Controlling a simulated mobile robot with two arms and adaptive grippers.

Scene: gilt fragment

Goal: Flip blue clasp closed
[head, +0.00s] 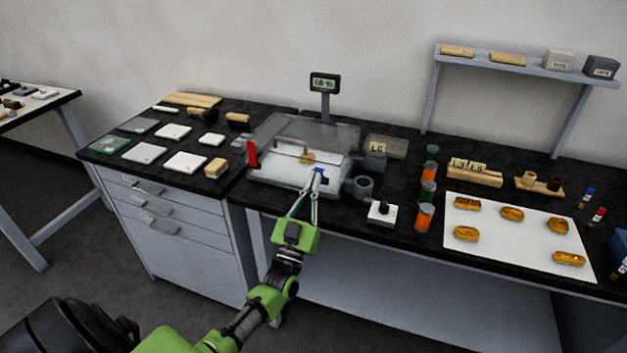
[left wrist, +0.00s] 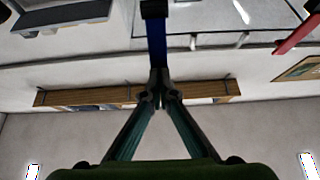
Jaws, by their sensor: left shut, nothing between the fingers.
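The blue clasp (head: 319,174) is a small blue piece at the front right edge of a low box with a clear raised lid (head: 295,133). In the left wrist view the blue clasp (left wrist: 157,42) is an upright blue strip with a black end at the top. My left gripper (head: 316,184) reaches in from below with its fingertips together at the clasp. In the left wrist view the closed fingertips (left wrist: 158,86) are right at the strip's lower end; contact is not certain. Nothing shows between them. My right gripper is in neither view.
A red piece (head: 252,153) stands at the box's left. A display (head: 324,84) on a post is behind it. A grey cup (head: 363,187), a white block with a black knob (head: 381,213) and orange-and-green jars (head: 425,217) stand to the right. A white sheet (head: 500,240) holds gold pieces.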

